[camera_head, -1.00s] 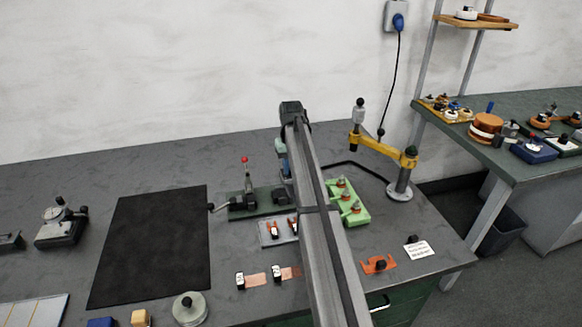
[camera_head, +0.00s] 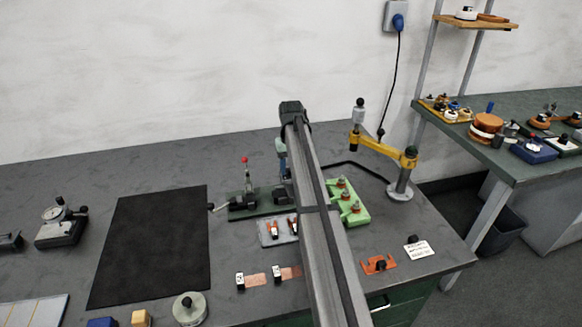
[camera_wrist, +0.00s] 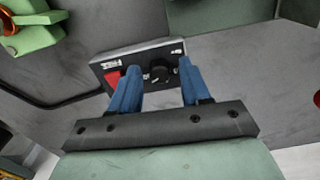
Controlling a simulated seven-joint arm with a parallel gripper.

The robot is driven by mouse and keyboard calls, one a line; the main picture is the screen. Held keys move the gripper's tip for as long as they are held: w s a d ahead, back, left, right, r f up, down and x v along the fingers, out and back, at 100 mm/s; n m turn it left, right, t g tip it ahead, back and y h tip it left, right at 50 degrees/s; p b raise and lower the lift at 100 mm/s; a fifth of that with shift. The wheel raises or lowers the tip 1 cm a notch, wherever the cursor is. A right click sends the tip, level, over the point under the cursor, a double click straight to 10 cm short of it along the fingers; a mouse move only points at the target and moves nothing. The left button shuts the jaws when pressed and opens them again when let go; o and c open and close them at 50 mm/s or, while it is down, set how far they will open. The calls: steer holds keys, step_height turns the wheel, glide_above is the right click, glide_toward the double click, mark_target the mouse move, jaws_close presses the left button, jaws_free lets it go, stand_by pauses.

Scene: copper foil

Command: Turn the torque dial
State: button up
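In the wrist view a small grey box (camera_wrist: 102,62) has a black face with white markings and a red patch. A black round dial (camera_wrist: 160,74) sits on that face, which I take to be the torque dial. My gripper (camera_wrist: 157,67) is open, with its two blue fingers apart on either side of the dial. I cannot tell whether either finger touches the dial. In the head view my arm hides the box and the dial, and the fingertips do not show clearly.
A lever clamp with a red knob (camera_head: 244,160) stands to the left. A dark mat (camera_head: 155,245) lies bare farther left.

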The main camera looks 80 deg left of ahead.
step_height(320, 180, up, 14)
steer(key=shift+f, duration=0.1)
stand_by(0.7)
stand_by(0.5)
